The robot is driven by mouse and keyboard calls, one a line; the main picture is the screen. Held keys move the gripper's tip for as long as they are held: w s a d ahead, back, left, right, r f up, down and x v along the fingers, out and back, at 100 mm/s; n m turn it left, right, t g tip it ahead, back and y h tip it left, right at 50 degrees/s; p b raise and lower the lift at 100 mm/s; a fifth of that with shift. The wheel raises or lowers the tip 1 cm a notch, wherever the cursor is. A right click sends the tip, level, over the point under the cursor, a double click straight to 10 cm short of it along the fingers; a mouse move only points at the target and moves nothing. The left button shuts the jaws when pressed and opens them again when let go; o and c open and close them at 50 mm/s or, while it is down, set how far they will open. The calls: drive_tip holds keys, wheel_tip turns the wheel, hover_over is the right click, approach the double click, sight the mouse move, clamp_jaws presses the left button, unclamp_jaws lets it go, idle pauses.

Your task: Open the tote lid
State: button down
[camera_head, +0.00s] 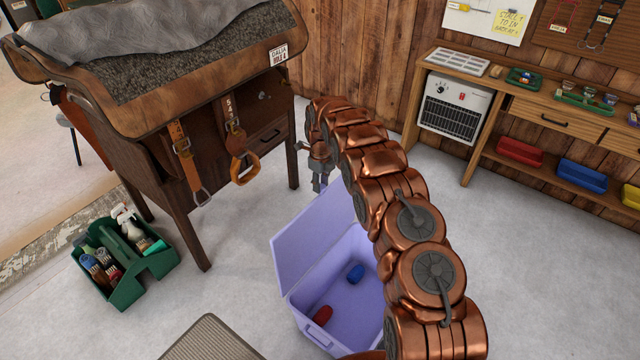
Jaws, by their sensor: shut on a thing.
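The lavender tote (312,328) stands on the floor at the lower middle, partly hidden behind my copper arm. Its lid (305,232) stands raised, hinged along the tote's left side and leaning up from it. The tote's inside is exposed, with a blue item (355,273) and a red item (322,314) on its bottom. My gripper (320,188) is at the lid's top edge, toward its far corner, and is shut on the lid. The exact finger contact is small and hard to make out.
A wooden saddle stand (180,190) with hanging straps is at the left, close to my gripper. A green grooming caddy (155,265) sits on the floor before it. A workbench with a white heater (452,110) is at the back right. Floor at right is clear.

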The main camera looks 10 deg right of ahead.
drive_tip(key=c, duration=0.8)
unclamp_jaws()
drive_tip(key=shift+s+a+f, duration=0.1)
drive_tip(key=shift+f, duration=0.05)
wheel_tip(320, 180, up, 12)
drive_tip(key=shift+r, duration=0.1)
drive_tip(key=shift+c, duration=0.2)
